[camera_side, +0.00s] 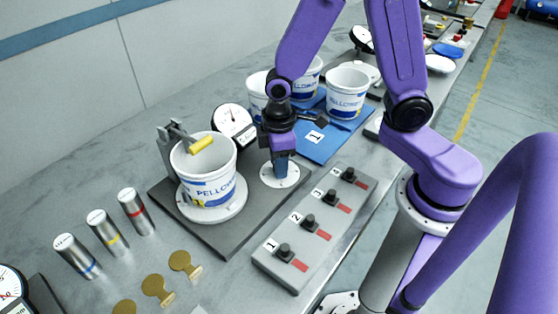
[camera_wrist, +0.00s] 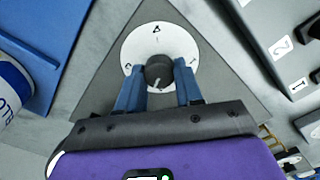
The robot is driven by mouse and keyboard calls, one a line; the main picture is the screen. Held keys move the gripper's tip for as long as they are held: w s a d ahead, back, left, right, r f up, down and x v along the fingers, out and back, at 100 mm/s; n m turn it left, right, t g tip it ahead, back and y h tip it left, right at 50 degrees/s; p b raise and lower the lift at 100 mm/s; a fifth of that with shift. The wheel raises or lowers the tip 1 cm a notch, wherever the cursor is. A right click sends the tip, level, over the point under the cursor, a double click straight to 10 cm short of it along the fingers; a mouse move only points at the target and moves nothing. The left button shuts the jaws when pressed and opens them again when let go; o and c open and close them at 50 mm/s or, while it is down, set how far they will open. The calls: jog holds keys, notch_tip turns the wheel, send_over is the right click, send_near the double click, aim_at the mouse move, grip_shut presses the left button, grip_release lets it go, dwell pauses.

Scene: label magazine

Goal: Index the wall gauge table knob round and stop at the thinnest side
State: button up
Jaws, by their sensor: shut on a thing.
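My gripper (camera_side: 282,168) points down over a white dial on the right side of the dark grey gauge plate (camera_side: 228,239). In the wrist view its blue fingers (camera_wrist: 159,90) are shut on a dark round knob (camera_wrist: 158,70) with a pale pointer line. The knob sits at the centre of the white dial (camera_wrist: 157,41), which has marks around its rim. A white tub (camera_side: 207,170) with blue lettering stands upright on a round white turntable (camera_side: 213,211). A yellow roller (camera_side: 201,144) on a grey bracket reaches over the tub rim. A round dial gauge (camera_side: 235,121) stands behind; its reading is too small to tell.
A grey box (camera_side: 316,228) with several numbered black knobs lies to the right of the plate. Several tubs (camera_side: 348,92) stand on a blue mat (camera_side: 325,145) behind.

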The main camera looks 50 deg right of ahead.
jog(key=m, duration=1.2)
jog(key=shift+d, duration=0.1)
dwell(0.4)
jog(key=o, duration=1)
jog(key=shift+o, duration=0.2)
notch_tip(320, 180, up, 18)
jog(key=shift+f, duration=0.25)
